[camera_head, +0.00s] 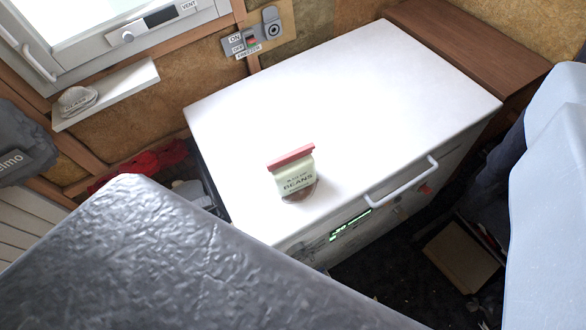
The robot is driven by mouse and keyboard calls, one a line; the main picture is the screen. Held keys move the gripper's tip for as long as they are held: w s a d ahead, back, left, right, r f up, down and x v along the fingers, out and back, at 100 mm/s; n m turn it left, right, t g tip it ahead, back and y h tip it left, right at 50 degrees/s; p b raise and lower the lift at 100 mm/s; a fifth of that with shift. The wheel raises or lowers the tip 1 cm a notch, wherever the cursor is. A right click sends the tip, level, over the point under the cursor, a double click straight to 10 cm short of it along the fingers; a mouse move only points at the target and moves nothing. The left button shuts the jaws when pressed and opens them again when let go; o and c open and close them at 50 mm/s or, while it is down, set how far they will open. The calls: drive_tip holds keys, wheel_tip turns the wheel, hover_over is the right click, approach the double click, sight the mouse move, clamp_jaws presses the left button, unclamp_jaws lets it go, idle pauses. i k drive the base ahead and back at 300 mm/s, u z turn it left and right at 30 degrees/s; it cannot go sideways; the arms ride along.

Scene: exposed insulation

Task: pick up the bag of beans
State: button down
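The bag of beans (297,176) stands on the white top of a chest freezer (370,100), near its front left edge. It is a small pale green bag with a red strip along its top, a printed "BEANS" label and dark contents showing at the bottom. It leans slightly in the picture, and nothing covers it. I cannot make out my gripper in this view, and nothing is seen touching the bag.
The freezer has a white handle (402,183) at its front. A large grey textured surface (150,265) fills the lower left foreground; a pale blue shape (550,200) stands at right. A shelf (108,94) with a "GLASS" bag is below the window. The rest of the freezer top is clear.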

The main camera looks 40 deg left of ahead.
sight(295, 174)
drive_tip(key=z, duration=0.05)
drive_tip(key=k, duration=0.65)
drive_tip(key=z, duration=0.45)
drive_tip(key=i, duration=1.25)
drive_tip(key=u, duration=0.4)
